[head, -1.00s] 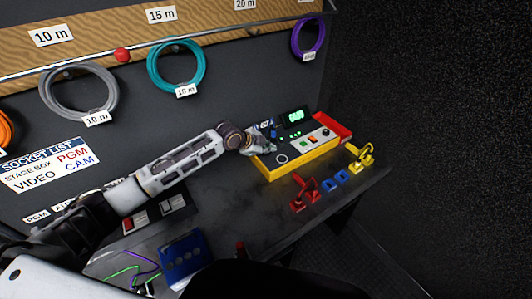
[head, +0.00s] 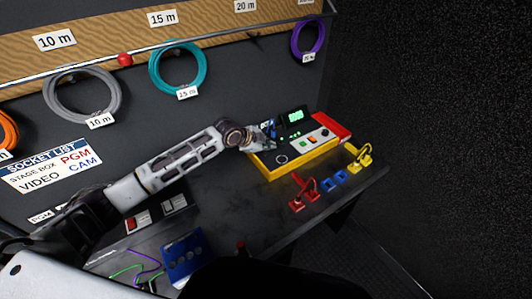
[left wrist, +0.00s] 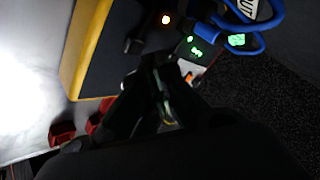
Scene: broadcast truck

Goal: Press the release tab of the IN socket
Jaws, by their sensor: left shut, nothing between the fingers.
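A yellow-edged tester box (head: 300,158) with a lit green display (head: 295,116) and several buttons stands on the bench. My left gripper (head: 268,138) is at the box's back-left corner and covers that part. In the left wrist view, the shut, empty fingers (left wrist: 160,88) reach toward dark connectors beside a small green display (left wrist: 196,52). A blue cable (left wrist: 262,22) loops there, near a white label partly reading "OUT". I cannot make out the IN socket or its release tab; the area is dark and partly behind the fingers. My right gripper is not in view.
Red (head: 303,190), blue (head: 334,179) and yellow (head: 360,156) connectors lie in front of the box. A blue box (head: 184,257) and switch panels are at the near left. Coiled cables hang on the wall behind. The bench's middle is mostly clear.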

